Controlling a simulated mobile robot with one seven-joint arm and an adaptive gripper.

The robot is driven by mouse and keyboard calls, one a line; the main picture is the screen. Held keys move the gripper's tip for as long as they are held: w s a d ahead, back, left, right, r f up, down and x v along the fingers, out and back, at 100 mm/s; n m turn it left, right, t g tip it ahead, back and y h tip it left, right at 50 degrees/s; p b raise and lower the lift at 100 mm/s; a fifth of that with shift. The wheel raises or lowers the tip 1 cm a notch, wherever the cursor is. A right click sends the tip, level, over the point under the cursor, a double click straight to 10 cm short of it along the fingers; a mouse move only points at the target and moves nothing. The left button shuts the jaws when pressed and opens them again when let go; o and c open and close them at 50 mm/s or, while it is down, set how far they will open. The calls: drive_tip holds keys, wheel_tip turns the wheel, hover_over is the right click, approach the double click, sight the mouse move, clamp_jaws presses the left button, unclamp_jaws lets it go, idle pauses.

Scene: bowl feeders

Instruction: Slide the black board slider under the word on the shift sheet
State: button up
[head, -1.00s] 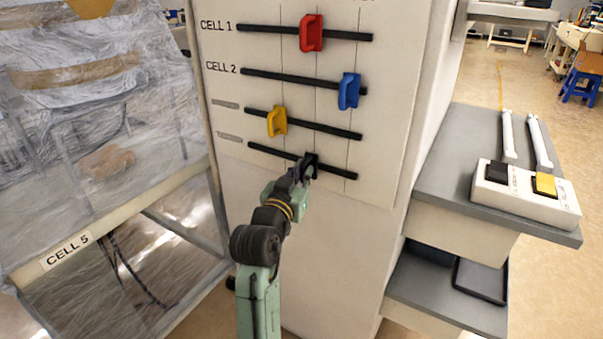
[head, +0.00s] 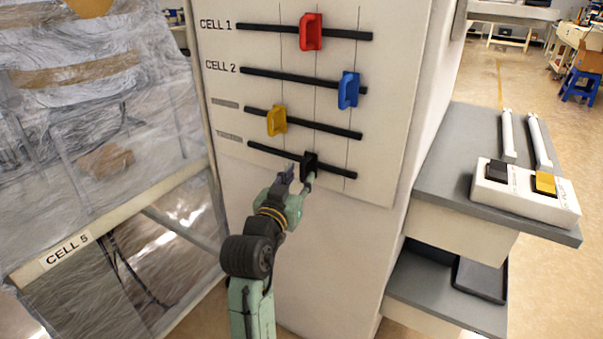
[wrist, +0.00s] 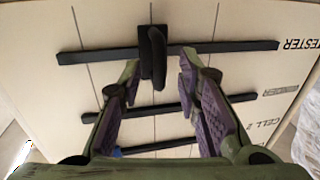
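The black slider (head: 309,164) sits on the lowest rail (head: 268,150) of the white board, at about the middle vertical line. It is also in the wrist view (wrist: 153,55), upright across its rail. My gripper (head: 298,177) is open, just in front of and slightly below the slider. In the wrist view my gripper's fingers (wrist: 160,72) are spread, one on each side of the slider, with gaps, and hold nothing. The shift sheet is not visible in these frames.
Above are the red slider (head: 311,32), blue slider (head: 349,90) and yellow slider (head: 277,121) on their own rails. A grey shelf (head: 450,150) with a switch box (head: 525,193) stands right. A plastic-wrapped frame (head: 100,110) stands close left.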

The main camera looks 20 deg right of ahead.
drive_tip(key=v, duration=0.9)
